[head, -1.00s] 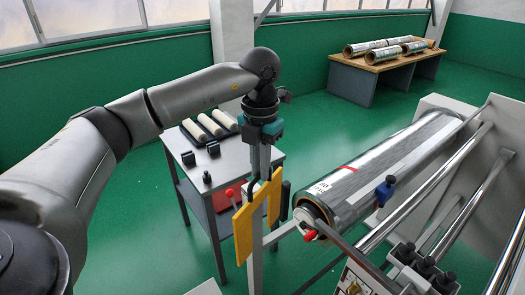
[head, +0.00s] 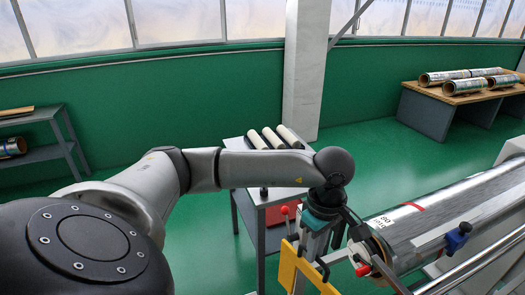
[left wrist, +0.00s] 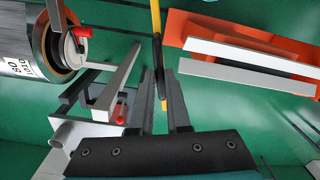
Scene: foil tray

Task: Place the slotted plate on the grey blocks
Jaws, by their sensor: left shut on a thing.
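The yellow slotted plate (head: 287,272) hangs below my left gripper (head: 316,250) in the head view. My left gripper is shut on it, and the plate is clear of the small table. In the left wrist view the plate (left wrist: 156,35) shows as a thin yellow edge beyond the gripper fingers (left wrist: 160,82). The dark grey blocks on the small table (head: 243,205) are hidden behind my left arm in the head view. I cannot make them out in the left wrist view. My right gripper is not in view.
A large foil roll (head: 440,220) on its machine lies close to the right of my left gripper; the roll end also shows in the left wrist view (left wrist: 30,50). Pale rolls (head: 274,138) lie on the small table. A wooden bench (head: 465,98) with rolls stands far right.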

